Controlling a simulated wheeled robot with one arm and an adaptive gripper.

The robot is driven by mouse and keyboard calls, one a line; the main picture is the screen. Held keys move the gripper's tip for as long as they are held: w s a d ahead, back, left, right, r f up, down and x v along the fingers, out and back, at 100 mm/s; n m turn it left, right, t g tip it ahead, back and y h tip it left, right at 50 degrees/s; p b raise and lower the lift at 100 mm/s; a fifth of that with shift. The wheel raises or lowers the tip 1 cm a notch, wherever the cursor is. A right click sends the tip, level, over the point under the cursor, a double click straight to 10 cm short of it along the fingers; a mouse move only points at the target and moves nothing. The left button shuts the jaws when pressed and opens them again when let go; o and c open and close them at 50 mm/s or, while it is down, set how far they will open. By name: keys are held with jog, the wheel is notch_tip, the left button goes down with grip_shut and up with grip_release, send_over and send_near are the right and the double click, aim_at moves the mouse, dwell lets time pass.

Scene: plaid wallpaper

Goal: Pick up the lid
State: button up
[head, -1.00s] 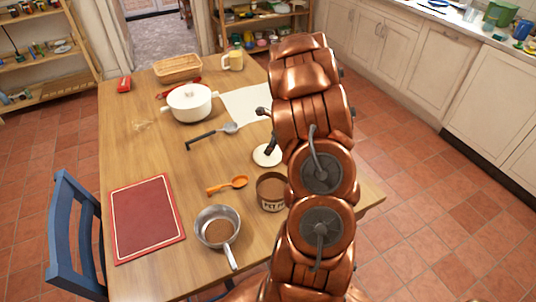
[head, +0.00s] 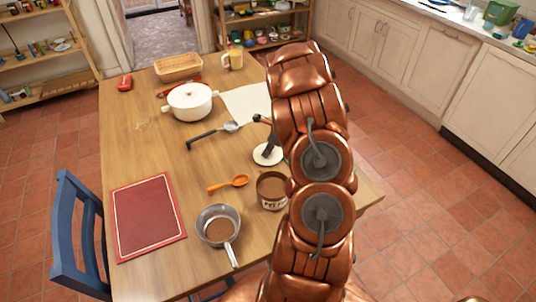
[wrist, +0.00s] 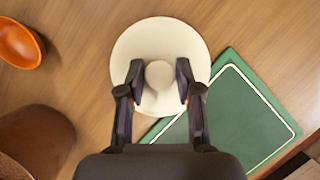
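A cream round lid (wrist: 160,36) with a knob (wrist: 159,75) at its centre lies on the wooden table. In the head view the lid (head: 259,158) is partly hidden by my gripper (head: 268,148). In the wrist view my gripper (wrist: 160,70) is open, with one dark finger on each side of the knob. A gap shows between each finger and the knob. The fingers overlap the lid's lower part in that view. How high the fingertips are above the lid is hard to tell.
A green board (wrist: 240,115) lies beside the lid, mostly hidden by my arm in the head view. A brown canister (head: 272,192), orange spoon (head: 230,183), saucepan (head: 218,230), ladle (head: 212,134) and white pot (head: 190,102) stand or lie around. A white cloth (head: 244,103) lies behind.

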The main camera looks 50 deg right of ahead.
jog(key=c, duration=0.5)
jog(key=shift+o, duration=0.2)
